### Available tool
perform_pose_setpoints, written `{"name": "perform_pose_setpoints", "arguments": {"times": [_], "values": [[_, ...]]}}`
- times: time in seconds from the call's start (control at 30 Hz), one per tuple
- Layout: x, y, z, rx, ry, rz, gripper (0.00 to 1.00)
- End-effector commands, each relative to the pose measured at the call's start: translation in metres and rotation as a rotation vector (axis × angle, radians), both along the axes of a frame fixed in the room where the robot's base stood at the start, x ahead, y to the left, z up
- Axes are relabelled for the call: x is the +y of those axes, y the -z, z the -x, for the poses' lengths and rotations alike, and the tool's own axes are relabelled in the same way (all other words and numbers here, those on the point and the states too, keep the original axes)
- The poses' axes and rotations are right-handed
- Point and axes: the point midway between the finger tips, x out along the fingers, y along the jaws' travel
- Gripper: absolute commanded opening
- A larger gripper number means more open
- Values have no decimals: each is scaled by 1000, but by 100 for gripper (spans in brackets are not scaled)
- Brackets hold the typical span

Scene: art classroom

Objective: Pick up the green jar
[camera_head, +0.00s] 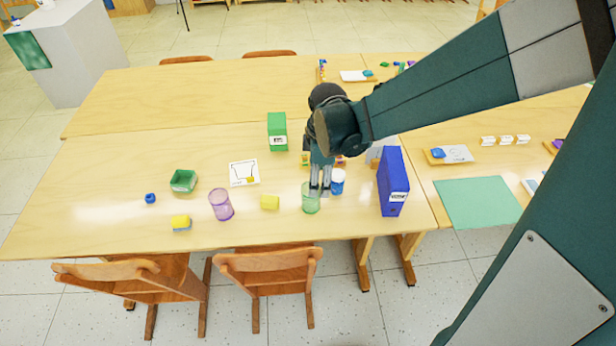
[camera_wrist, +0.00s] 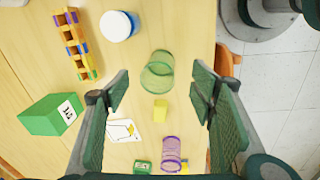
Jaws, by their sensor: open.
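The green jar (camera_head: 311,198) is a see-through green cup-like vessel near the front edge of the wooden table. In the wrist view the green jar (camera_wrist: 157,73) shows beyond the fingertips, between the lines of the two fingers. My gripper (camera_head: 319,188) is pointed down just above or at the jar in the head view, partly covering it. In the wrist view my gripper (camera_wrist: 160,85) has its fingers wide apart, with nothing held between them. I cannot tell exactly how high the fingertips are over the jar.
A yellow block (camera_head: 270,202) and purple cup (camera_head: 221,205) lie left. A green box (camera_head: 277,131) stands behind. The table's front edge is close.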

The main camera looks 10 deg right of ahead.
Motion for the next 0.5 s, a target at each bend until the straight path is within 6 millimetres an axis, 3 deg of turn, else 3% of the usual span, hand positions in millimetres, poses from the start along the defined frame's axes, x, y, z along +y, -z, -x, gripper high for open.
{"name": "perform_pose_setpoints", "arguments": {"times": [0.3,0.5], "values": [[20,40,-14,64,-185,25,55],[26,55,-16,87,-250,32,55]]}}
